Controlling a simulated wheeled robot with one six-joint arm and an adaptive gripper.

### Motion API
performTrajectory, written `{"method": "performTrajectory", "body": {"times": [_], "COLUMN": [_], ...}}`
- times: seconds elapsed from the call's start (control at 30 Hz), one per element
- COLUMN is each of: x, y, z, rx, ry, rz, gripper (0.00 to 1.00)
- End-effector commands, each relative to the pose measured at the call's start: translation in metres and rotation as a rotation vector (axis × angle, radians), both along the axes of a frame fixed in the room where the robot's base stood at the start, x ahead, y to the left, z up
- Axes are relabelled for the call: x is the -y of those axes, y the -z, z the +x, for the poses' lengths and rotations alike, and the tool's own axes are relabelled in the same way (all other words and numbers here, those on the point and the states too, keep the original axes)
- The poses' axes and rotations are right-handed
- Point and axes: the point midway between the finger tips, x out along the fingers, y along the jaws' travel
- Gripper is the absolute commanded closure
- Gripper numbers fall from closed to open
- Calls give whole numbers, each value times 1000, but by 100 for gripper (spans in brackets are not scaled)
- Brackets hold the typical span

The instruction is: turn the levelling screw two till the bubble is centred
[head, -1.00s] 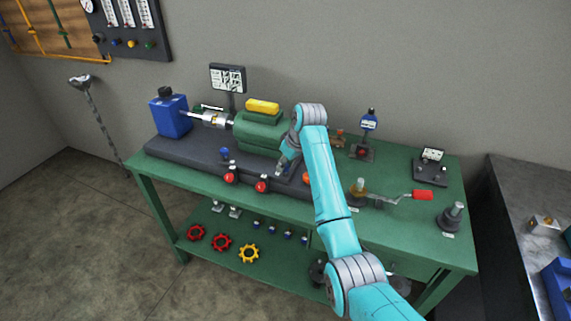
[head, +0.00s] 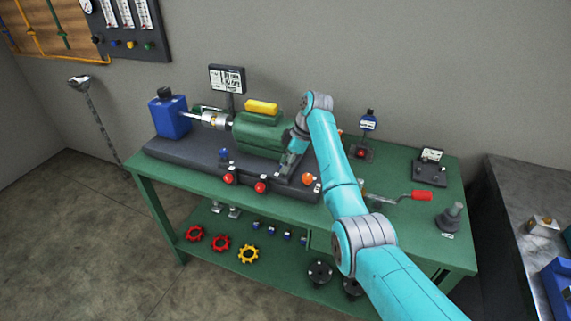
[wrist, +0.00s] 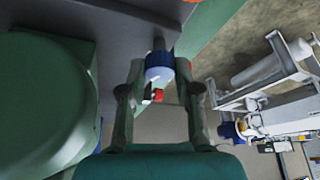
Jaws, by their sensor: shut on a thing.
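A screw with a blue head (wrist: 157,62) bearing a white mark sits between my fingertips in the wrist view. A small red piece (wrist: 158,95) shows just below it. My gripper (wrist: 158,72) is shut on this blue screw; in the head view my gripper (head: 284,175) reaches down to the front right of the dark machine base (head: 195,163), hiding the screw there. Another blue screw (head: 224,154) stands farther left on the base. The screw numbers cannot be read, and I cannot make out a bubble.
A green pump body (head: 260,137) stands close behind my gripper. Red knobs (head: 260,187) and an orange knob (head: 307,179) line the base's front edge. A red-handled crank (head: 420,195) lies right on the green bench (head: 385,222), past my arm.

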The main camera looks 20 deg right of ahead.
Motion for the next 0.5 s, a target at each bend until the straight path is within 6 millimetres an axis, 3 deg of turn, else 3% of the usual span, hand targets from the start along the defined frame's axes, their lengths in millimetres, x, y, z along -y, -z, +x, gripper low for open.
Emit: {"method": "performTrajectory", "body": {"times": [0.5], "x": [1], "y": [1], "z": [0], "rx": [-1], "ry": [-113], "rz": [-1], "gripper": [100]}}
